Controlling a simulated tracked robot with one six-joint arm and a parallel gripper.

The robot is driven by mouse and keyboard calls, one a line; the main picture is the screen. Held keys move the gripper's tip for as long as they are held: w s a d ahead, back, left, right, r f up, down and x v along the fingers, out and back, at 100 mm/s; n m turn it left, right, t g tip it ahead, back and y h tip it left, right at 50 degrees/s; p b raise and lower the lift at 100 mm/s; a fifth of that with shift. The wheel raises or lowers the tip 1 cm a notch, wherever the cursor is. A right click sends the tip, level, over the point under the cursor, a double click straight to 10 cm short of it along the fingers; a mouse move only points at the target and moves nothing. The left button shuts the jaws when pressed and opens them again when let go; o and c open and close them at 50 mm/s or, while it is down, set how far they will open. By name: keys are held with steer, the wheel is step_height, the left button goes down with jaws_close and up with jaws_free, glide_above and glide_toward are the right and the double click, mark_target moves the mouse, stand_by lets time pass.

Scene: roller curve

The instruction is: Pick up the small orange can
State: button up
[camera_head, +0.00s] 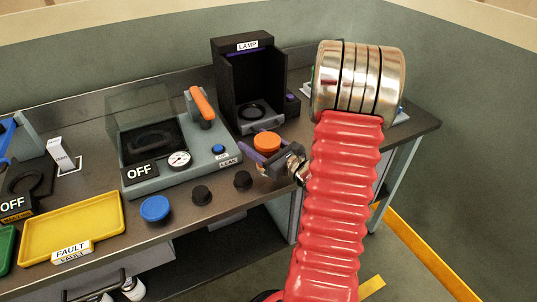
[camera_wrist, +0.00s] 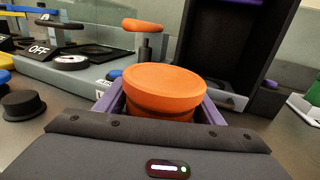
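The small orange can (camera_head: 267,141) stands near the bench's front edge, right of the grey leak tester, in the head view. In the wrist view the orange can (camera_wrist: 165,90) is upright in the middle, close in front of my gripper's dark palm. My gripper (camera_head: 262,156) has its purple fingers on either side of the can. In the wrist view my gripper (camera_wrist: 162,108) looks open, with a finger left and right of the can. The can's base is hidden behind the palm.
The leak tester (camera_head: 160,178) with its orange handle stands left of the can. The black lamp booth (camera_head: 248,85) is behind. Two black cans (camera_head: 243,180) and a blue one (camera_head: 155,209) stand along the front edge. A yellow fault tray (camera_head: 110,215) is farther left.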

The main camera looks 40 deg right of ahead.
steer(key=c, duration=0.8)
steer(key=shift+r, duration=0.1)
step_height(320, 180, up, 10)
stand_by(0.6)
stand_by(0.5)
